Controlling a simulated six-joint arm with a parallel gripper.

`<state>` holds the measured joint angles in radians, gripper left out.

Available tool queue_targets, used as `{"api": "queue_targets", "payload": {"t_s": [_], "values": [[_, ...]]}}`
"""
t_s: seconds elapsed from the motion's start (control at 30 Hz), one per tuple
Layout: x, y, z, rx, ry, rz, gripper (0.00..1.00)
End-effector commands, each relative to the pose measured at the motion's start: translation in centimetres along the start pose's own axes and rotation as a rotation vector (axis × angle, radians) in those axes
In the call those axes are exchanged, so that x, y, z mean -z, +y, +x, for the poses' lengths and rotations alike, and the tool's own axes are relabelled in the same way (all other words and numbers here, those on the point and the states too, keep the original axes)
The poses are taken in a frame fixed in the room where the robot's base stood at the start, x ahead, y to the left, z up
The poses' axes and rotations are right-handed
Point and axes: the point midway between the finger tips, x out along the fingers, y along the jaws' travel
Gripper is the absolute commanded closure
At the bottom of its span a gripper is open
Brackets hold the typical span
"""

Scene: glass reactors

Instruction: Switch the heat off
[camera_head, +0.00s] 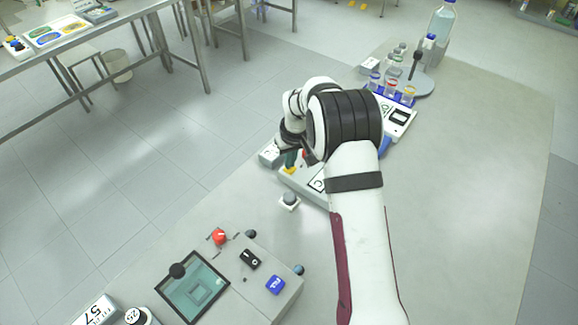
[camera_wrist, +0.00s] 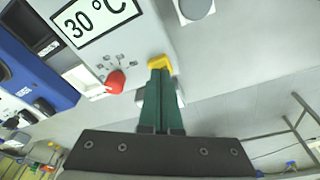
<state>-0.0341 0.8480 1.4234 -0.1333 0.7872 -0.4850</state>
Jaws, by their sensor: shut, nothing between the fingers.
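The heating unit (camera_wrist: 150,35) fills the upper left of the wrist view, with a display (camera_wrist: 95,18) reading 30 °C. A red knob (camera_wrist: 115,81) with small marks around it sits below the display. A yellow part (camera_wrist: 160,62) is at the unit's edge, right of the red knob. My gripper (camera_wrist: 161,74) has green fingers pressed together and empty; their tips are at the yellow part, and I cannot tell whether they touch it. In the head view my gripper (camera_head: 290,160) is at the near left end of the unit (camera_head: 305,190), partly hidden by my arm.
A control box (camera_head: 270,265) with a screen, red knob, black switch and blue button stands at the front. A grey round button (camera_head: 290,198) lies near the unit. Vials (camera_head: 391,87) and a bottle (camera_head: 442,20) stand behind. The bench right of my arm is clear.

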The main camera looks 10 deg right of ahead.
Motion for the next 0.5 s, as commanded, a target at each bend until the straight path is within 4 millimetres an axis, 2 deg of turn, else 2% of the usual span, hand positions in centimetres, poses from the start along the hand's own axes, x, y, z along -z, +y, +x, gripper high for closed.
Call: {"api": "queue_targets", "payload": {"t_s": [0.23, 0.5], "values": [[-0.1, 0.0, 0.6, 0.000, 0.000, 0.000, 1.00], [0.5, 0.0, -2.0, 0.000, 0.002, 0.001, 1.00]]}}
